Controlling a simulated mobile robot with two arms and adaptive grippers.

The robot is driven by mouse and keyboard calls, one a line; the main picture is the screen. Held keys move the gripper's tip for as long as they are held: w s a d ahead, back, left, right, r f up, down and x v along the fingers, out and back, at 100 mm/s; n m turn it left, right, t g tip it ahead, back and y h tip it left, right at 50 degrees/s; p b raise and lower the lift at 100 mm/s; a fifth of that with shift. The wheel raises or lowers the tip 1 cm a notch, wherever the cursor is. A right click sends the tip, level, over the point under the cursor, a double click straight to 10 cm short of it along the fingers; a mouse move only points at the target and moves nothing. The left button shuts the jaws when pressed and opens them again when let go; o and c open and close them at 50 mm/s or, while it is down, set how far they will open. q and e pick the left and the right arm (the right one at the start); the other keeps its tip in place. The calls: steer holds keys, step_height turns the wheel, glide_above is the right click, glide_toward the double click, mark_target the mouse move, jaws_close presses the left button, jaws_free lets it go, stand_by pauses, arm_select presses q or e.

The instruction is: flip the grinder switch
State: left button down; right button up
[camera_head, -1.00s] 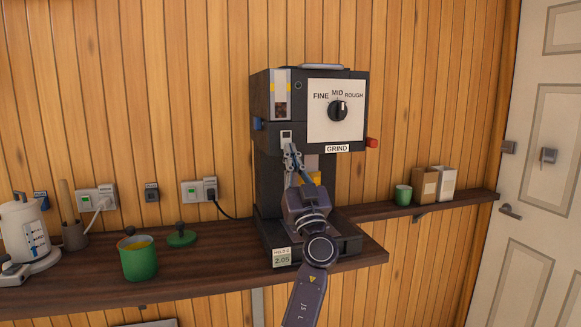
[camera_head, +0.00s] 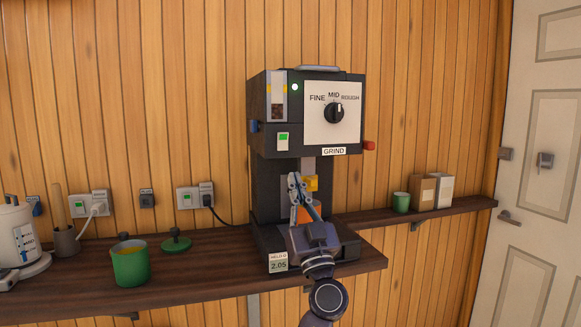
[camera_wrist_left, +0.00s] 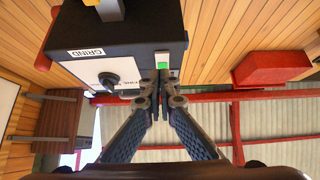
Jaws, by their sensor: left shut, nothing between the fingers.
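The black grinder (camera_head: 262,170) stands on the wooden shelf. Its switch (camera_head: 283,141) on the lower left of the front shows green, and a small lamp (camera_head: 295,87) above it is lit. The dial (camera_head: 334,112) sits on a white plate marked FINE, MID and ROUGH. My left gripper (camera_head: 294,177) is shut and empty, in front of the grinder and below the switch, apart from it in the head view. In the left wrist view, the green switch (camera_wrist_left: 162,65) shows just beyond the shut fingertips (camera_wrist_left: 163,80). My right gripper is not in view.
Wall sockets (camera_head: 186,199) are behind. A green cup (camera_head: 400,202) and boxes (camera_head: 421,193) stand right.

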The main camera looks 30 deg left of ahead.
arm_select(q)
steer(key=v, duration=0.3)
steer(key=shift+s+d+f, duration=0.15)
steer(key=shift+d+f, duration=0.05)
steer(key=shift+f, duration=0.05)
